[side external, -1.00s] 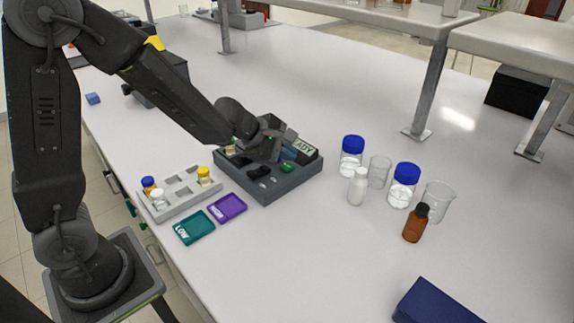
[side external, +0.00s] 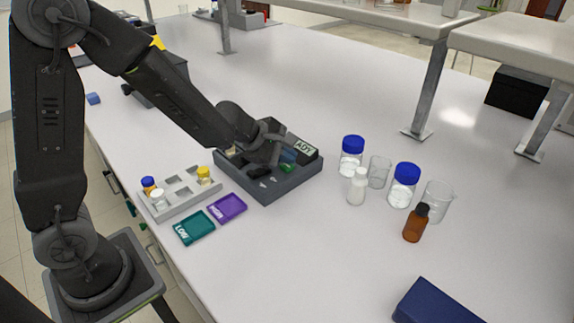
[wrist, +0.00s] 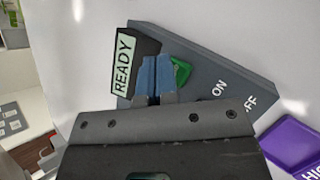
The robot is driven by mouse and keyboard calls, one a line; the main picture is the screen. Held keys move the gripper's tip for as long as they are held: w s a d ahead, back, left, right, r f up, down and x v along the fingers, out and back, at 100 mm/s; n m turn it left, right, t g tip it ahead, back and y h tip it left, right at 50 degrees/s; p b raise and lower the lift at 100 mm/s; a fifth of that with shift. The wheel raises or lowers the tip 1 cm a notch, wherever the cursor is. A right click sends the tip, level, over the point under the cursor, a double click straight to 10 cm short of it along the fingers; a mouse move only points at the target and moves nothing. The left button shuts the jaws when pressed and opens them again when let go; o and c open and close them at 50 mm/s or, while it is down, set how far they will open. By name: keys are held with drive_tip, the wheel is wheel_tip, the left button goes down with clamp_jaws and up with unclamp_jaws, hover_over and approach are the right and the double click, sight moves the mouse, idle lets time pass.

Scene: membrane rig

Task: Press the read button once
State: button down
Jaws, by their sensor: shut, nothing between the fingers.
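The dark grey device box (side external: 283,187) stands on the bench, and it also shows in the wrist view (wrist: 225,62). A green button (wrist: 181,72) sits on its top beside the display; it also shows in the side view (side external: 287,168). I cannot read a label on it. The display (wrist: 123,64) reads READY. My gripper (wrist: 155,78) is shut and empty, its blue-tipped fingers over the box between the display and the green button. The fingers appear left of the button and cover part of the box. I cannot tell whether they touch anything.
ON and OFF markings (wrist: 219,88) are on the box. A vial rack (side external: 180,195), a teal LOW tray (side external: 194,227) and a purple tray (side external: 228,208) lie left and in front. Bottles and beakers (side external: 403,187) stand to the right.

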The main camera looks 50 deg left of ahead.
sight(287, 167)
drive_tip(key=shift+f, duration=0.45)
idle(1.0)
drive_tip(key=shift+r, duration=0.9)
drive_tip(key=shift+r, duration=0.1)
drive_tip(key=shift+r, duration=2.4)
